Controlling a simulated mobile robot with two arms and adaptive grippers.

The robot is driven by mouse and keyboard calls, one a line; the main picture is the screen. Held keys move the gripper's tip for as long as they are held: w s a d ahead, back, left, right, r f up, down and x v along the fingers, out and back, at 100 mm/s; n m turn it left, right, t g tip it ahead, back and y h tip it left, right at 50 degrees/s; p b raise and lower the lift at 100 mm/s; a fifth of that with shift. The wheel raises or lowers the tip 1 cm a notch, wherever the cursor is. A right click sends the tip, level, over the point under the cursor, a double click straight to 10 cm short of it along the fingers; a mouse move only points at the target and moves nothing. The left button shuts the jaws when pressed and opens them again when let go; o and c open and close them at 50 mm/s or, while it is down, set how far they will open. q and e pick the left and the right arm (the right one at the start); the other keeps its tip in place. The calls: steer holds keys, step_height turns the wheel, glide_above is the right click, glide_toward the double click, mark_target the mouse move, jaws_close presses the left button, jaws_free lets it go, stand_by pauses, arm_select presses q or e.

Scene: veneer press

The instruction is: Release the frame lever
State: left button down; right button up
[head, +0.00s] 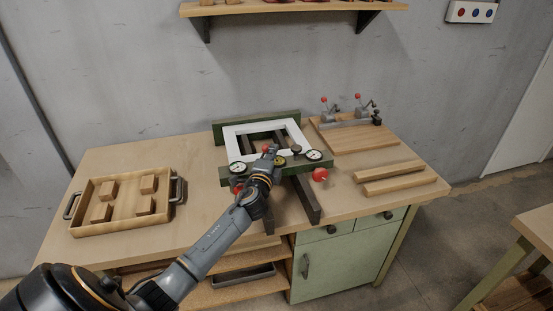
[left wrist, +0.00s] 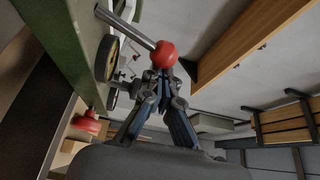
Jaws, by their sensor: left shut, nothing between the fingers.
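The press frame has a white square frame (head: 238,143) and a green front bar (head: 226,181) with round dials. My left gripper (head: 272,150) is above the middle of this bar in the head view. In the left wrist view, a lever with a metal rod (left wrist: 130,27) and a red ball knob (left wrist: 165,53) rises from the green bar (left wrist: 62,40). My left gripper's fingertips (left wrist: 163,76) are shut and empty, right by the ball; I cannot tell whether they touch it. In the head view this lever's knob is not visible, apparently behind my gripper.
Red knobs sit under the front bar at left (head: 238,188) and right (head: 320,175). A wooden tray (head: 80,228) with several blocks is at left. Two wooden strips (head: 393,176) and a clamp board (head: 360,140) are at right. A shelf (head: 290,7) hangs above.

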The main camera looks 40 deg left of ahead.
mark_target(249, 173)
arm_select(q)
steer(key=s+a+n+y+b, duration=0.1)
steer(key=n+b, duration=0.1)
steer(key=b, duration=0.2)
steer(key=s+a+n+t+y+b, duration=0.1)
steer(key=n+b, duration=0.2)
steer(key=b, duration=0.1)
steer(key=s+a+n+t+b, duration=0.1)
steer(key=n+b, duration=0.1)
steer(key=b, duration=0.2)
steer(key=shift+s+r+y, duration=0.2)
steer(key=shift+s+y, duration=0.1)
steer(key=shift+y, duration=0.1)
steer(key=shift+s+a+r+n+y+b, duration=0.15)
steer(key=shift+s+a+n+y+b, duration=0.2)
steer(key=shift+n+b, duration=0.5)
steer(key=shift+s+a, duration=0.6)
steer(key=shift+s, duration=0.05)
steer(key=v, duration=1.2)
steer(key=shift+f, duration=0.2)
